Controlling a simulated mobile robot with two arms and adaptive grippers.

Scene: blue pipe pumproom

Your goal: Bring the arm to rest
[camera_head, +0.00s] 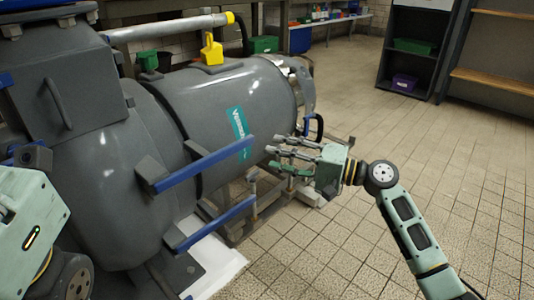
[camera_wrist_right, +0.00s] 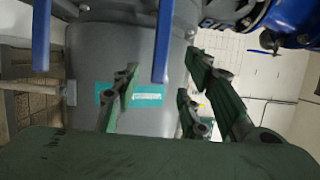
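My right arm comes in from the right in the head view, and its gripper (camera_head: 277,153) points left toward the big grey pump casing (camera_head: 215,100). The fingers are spread with nothing between them. In the right wrist view the open fingers (camera_wrist_right: 160,85) stand apart in front of the grey casing (camera_wrist_right: 85,65) and its teal label (camera_wrist_right: 148,96). The distance between fingertips and casing is hard to tell. Of my left arm only green and dark links show at the lower left edge of the head view; its gripper is out of frame.
Two blue lever handles (camera_head: 205,168) (camera_head: 217,223) stick out from the casing, left of my right gripper. A yellow valve handle (camera_head: 211,50) sits on top. A dark shelf (camera_head: 412,50) stands at the back right. The tiled floor (camera_head: 470,170) on the right is clear.

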